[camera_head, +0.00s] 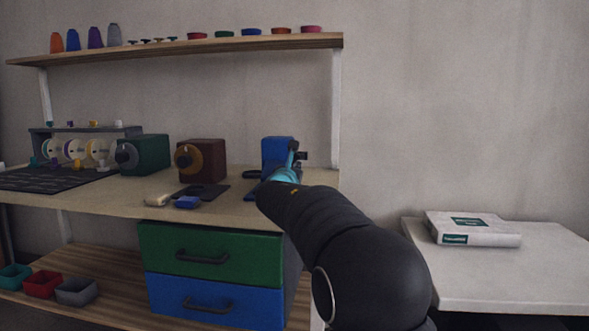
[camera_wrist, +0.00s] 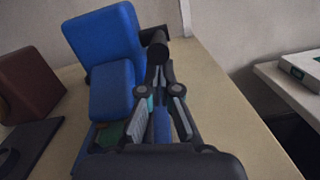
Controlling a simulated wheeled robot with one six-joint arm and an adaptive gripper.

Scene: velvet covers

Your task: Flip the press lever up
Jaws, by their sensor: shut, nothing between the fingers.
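The blue press (camera_head: 275,148) stands near the right end of the workbench. In the wrist view its blue body (camera_wrist: 105,40) fills the upper left, with a lower blue block in front of it. A black cylindrical grip (camera_wrist: 157,43), which looks like the press lever's end, juts out at the press's right side. My gripper (camera_wrist: 158,72) is shut and empty, its fingertips just below this grip; I cannot tell whether they touch. In the head view my arm hides part of the press and the gripper. A blue strip shows between the finger links.
A brown box with a dial (camera_head: 207,163) and a green box (camera_head: 148,156) stand left of the press. The bench right of the press is clear. A shelf (camera_head: 180,47) hangs above.

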